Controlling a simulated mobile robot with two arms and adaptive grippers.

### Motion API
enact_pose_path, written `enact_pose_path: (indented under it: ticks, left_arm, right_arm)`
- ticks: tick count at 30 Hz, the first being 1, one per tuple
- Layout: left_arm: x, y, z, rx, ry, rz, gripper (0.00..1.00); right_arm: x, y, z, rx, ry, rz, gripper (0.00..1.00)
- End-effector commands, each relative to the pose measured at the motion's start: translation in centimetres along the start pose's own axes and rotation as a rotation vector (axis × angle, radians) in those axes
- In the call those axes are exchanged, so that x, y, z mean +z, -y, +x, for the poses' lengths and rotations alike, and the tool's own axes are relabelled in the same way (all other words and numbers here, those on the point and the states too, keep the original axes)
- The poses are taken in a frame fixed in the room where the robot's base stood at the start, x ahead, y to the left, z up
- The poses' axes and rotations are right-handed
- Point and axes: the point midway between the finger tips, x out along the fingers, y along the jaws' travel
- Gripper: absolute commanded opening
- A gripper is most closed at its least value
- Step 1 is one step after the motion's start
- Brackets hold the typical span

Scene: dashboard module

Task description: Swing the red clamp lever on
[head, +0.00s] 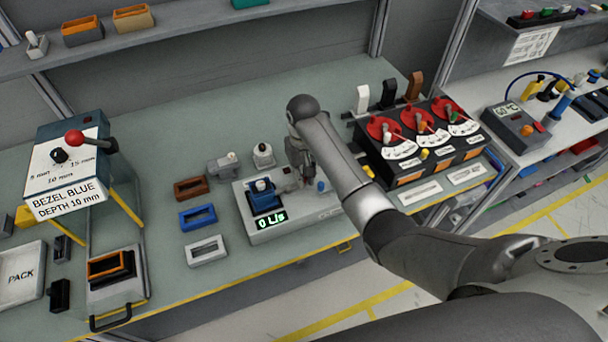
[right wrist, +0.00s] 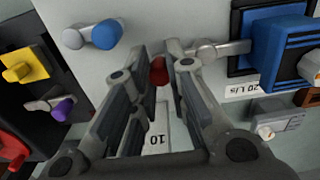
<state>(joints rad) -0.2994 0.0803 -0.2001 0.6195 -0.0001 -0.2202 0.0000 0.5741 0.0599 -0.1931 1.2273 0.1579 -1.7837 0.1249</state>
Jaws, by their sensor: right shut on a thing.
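A light grey fixture (head: 290,228) with a display reading 0 L/s sits near the front of the bench. A blue-topped part (head: 262,190) is seated in its dark blue nest, also at upper right in the right wrist view (right wrist: 275,40). My right gripper (head: 302,182) reaches down over the fixture, right of the nest. In the right wrist view the red clamp lever's knob (right wrist: 158,72) is between the fingertips, and the gripper (right wrist: 158,62) is shut on it. A grey rod (right wrist: 218,48) runs beside it toward the nest. The gripper hides the lever in the head view. My left gripper is not in view.
A black panel (head: 425,140) with red dials stands close to the right. Brown, blue and white bezels (head: 198,215) lie left of the fixture. A press (head: 70,165) with a red-ball handle stands farther left. A blue knob (right wrist: 105,35) is near the gripper.

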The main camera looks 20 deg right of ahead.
Motion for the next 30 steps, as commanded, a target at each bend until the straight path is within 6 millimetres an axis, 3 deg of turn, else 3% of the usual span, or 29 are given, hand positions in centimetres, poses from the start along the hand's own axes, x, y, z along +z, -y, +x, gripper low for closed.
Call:
enact_pose_path:
  ticks: [13,14,19,30]
  left_arm:
    - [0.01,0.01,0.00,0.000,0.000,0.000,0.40]
    - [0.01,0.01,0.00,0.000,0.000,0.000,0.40]
    - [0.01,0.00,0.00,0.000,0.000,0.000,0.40]
    - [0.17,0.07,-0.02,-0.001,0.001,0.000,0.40]
  right_arm:
    - [-0.14,-0.01,-0.07,0.001,-0.003,-0.011,0.00]
    - [-0.14,-0.01,-0.08,0.001,-0.004,-0.010,0.17]
    - [-0.11,0.00,-0.06,0.000,-0.003,-0.010,0.38]
    - [-0.10,0.02,-0.36,0.000,-0.002,-0.009,0.38]
